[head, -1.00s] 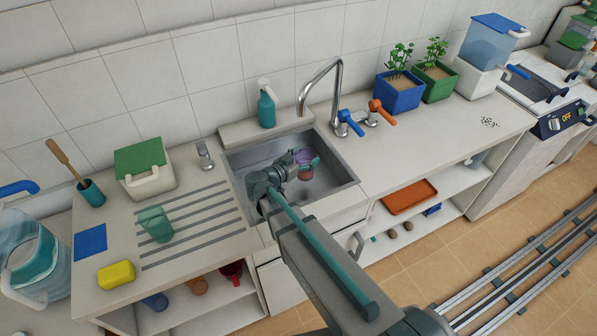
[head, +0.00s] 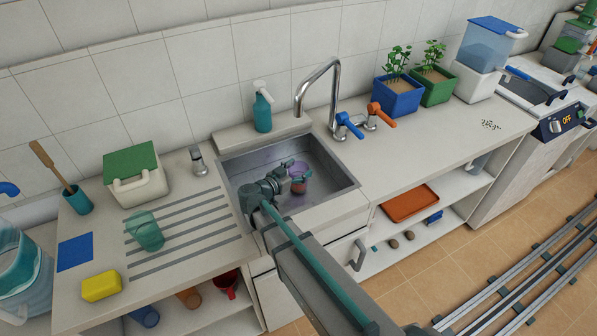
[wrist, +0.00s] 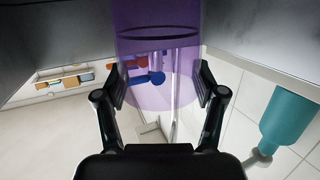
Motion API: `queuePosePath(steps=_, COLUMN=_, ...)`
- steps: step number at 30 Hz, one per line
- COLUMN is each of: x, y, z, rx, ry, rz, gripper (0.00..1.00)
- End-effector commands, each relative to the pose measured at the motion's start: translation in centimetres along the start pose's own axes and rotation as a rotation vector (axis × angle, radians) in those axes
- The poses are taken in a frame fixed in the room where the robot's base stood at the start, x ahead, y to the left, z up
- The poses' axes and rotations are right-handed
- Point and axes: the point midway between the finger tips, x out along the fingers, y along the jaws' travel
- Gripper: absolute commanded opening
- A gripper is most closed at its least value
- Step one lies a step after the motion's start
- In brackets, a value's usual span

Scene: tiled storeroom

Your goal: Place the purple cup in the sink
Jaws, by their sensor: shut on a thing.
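The purple cup (head: 299,173) is a see-through cup inside the sink (head: 336,169) in the head view. My gripper (head: 297,181) is shut on it, reaching in over the sink's front edge. In the wrist view my gripper's two fingers (wrist: 161,88) press on either side of the purple cup (wrist: 158,45), and the background shows through it. The head view does not clearly show whether the cup's base touches the sink floor. My arm hides the sink's front left part.
The curved tap (head: 336,90) rises behind the sink, with blue (head: 348,125) and orange (head: 380,113) handles beside it. A teal soap bottle (head: 262,108) stands at the back edge. Counter to the right is mostly clear.

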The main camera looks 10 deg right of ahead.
Motion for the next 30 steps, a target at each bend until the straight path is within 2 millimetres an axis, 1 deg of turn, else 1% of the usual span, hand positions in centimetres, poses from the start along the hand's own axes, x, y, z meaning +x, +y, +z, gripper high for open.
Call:
queuePosePath(steps=8, x=0.1, y=0.0, z=0.3, rx=0.000, ry=0.000, rz=0.000, gripper=0.27)
queuePosePath(steps=9, x=0.1, y=0.0, z=0.3, rx=0.000, ry=0.001, rz=0.000, gripper=0.76)
queuePosePath(steps=11, x=0.1, y=0.0, z=0.3, rx=0.001, ry=0.000, rz=0.000, gripper=0.86)
queuePosePath(steps=12, x=0.1, y=0.0, z=0.3, rx=0.001, ry=0.000, rz=0.000, gripper=0.93)
queuePosePath(steps=13, x=0.1, y=0.0, z=0.3, rx=0.000, ry=0.000, rz=0.000, gripper=0.95)
queuePosePath(steps=22, x=0.1, y=0.0, z=0.2, rx=0.000, ry=0.000, rz=0.000, gripper=0.95)
queuePosePath(steps=25, x=0.0, y=0.0, z=0.0, rx=0.001, ry=0.000, rz=0.000, gripper=0.95)
queuePosePath(steps=26, x=-0.2, y=0.0, z=0.0, rx=0.000, ry=0.000, rz=-0.001, gripper=0.95)
queuePosePath(steps=30, x=-2.1, y=0.0, z=0.1, rx=0.000, ry=0.000, rz=-0.004, gripper=0.95)
